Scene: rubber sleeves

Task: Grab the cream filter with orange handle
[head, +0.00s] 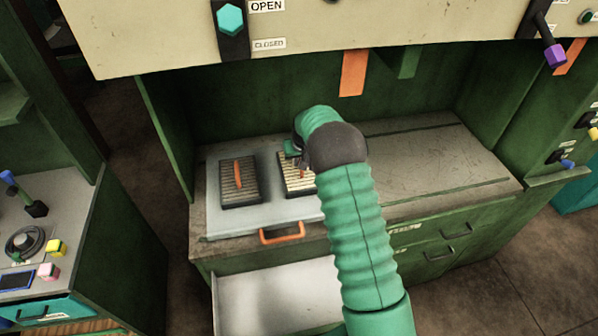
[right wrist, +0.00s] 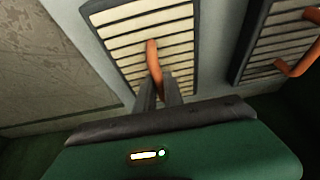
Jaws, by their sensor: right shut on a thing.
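The cream filter (head: 294,186) with an orange handle lies in the right part of a grey tray, partly hidden by my right arm in the head view. It also shows in the right wrist view (right wrist: 180,32), with its cream slats in a dark frame. My right gripper (right wrist: 160,86) is over the filter and its fingers are shut on the orange handle (right wrist: 153,56). In the head view the right gripper (head: 300,162) shows only in part. My left gripper is in neither view.
A darker filter (head: 229,186) with an orange handle sits in the left of the grey tray (head: 268,215). The tray has an orange front handle (head: 282,233). An open drawer (head: 270,300) is below. A cream panel (head: 180,40) overhangs the worktop, which is clear on the right.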

